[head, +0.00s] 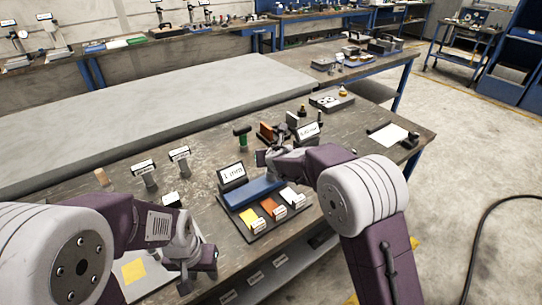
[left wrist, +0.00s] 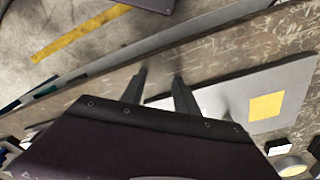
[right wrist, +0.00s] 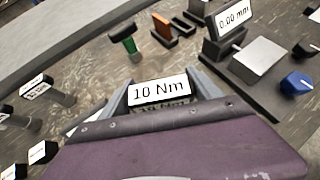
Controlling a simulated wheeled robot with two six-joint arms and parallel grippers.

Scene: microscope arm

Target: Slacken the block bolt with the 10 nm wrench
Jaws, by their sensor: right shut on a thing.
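My right gripper (right wrist: 160,92) is shut on the 10 Nm wrench (right wrist: 158,90), whose white display reads "10 Nm" between the fingers in the right wrist view. The rest of the wrench is hidden behind the gripper. In the head view my right gripper (head: 266,156) is over the middle of the bench, and the wrench cannot be made out there. My left gripper (left wrist: 160,88) is open and empty near the bench's front edge, beside a grey plate with a yellow square (left wrist: 266,106). I cannot pick out the block bolt for certain.
Two similar tools with displays (head: 145,168) (head: 180,154) stand left on the bench. A dark tray (head: 262,229) holds coloured cards. A green-handled tool (right wrist: 123,40), an orange block (right wrist: 163,26) and a fixture reading "0.00 mm" (right wrist: 232,20) lie beyond my right gripper.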

